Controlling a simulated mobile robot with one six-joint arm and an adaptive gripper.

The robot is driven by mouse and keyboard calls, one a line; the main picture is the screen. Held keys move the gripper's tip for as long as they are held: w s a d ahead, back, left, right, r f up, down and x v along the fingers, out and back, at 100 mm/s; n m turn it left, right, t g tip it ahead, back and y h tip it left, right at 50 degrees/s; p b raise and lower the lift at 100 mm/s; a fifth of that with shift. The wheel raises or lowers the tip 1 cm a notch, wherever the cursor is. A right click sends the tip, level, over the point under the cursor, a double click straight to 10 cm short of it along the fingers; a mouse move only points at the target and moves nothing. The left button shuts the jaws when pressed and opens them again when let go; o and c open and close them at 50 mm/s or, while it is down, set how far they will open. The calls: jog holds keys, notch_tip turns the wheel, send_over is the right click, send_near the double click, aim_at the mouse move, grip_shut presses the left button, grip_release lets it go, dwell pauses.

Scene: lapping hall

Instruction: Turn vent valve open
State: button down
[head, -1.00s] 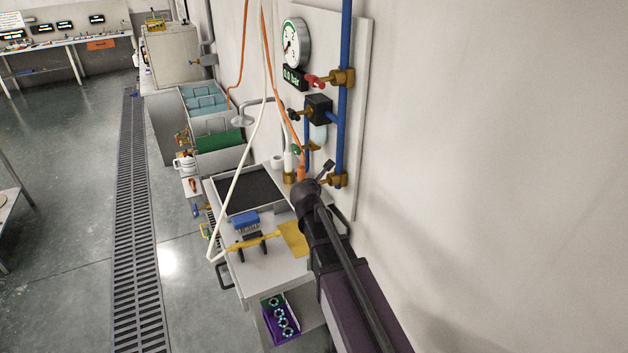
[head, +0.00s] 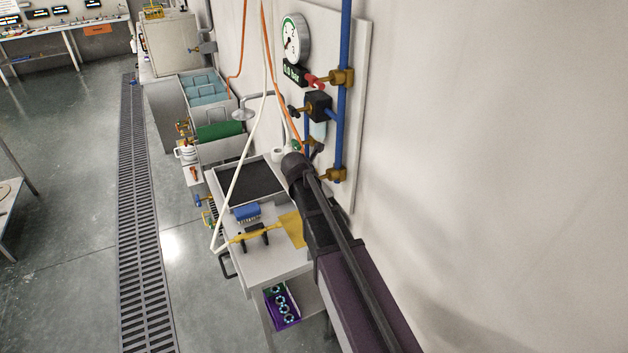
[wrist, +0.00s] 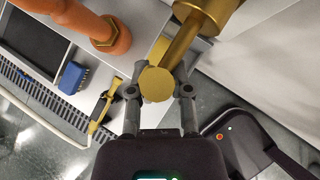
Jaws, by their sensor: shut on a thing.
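In the wrist view my gripper (wrist: 157,90) has its two grey fingers on either side of a round brass end (wrist: 157,83) of the valve. A brass stem (wrist: 184,42) runs from it up to a larger brass body. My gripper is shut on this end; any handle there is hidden. In the head view the lower brass fitting (head: 333,175) sits on the blue pipe (head: 341,125) by the wall. My arm hides the fingertips and their contact there. Higher on the panel are a red-handled valve (head: 314,80) and a round gauge (head: 295,40).
A cart (head: 265,270) below carries a dark-topped tray, a blue block (head: 247,212) and a yellow cloth (head: 292,228). An orange fitting (wrist: 105,35) is close by at the wrist view's upper left. White and orange hoses hang in front. The wall is close on the right.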

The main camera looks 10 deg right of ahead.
jog(key=c, duration=0.5)
grip_release()
jog(key=shift+c, duration=0.2)
jog(key=shift+f+t+b, duration=0.15)
jog(key=shift+t+b, duration=0.25)
jog(key=shift+b, duration=0.1)
jog(key=shift+s+f+m+t+b, duration=0.1)
jog(key=shift+m+t+b, duration=0.3)
jog(key=shift+t+b, duration=0.35)
jog(key=t+b, duration=0.2)
jog(key=shift+m+y+b, duration=0.3)
jog(key=shift+m+b, duration=0.05)
jog(key=shift+m, duration=0.05)
jog(key=m+t+b, duration=0.1)
jog(key=t+b, duration=0.2)
jog(key=b, duration=0.1)
jog(key=shift+m+t, duration=0.25)
jog(key=shift+m, duration=0.05)
jog(key=shift+b, duration=0.5)
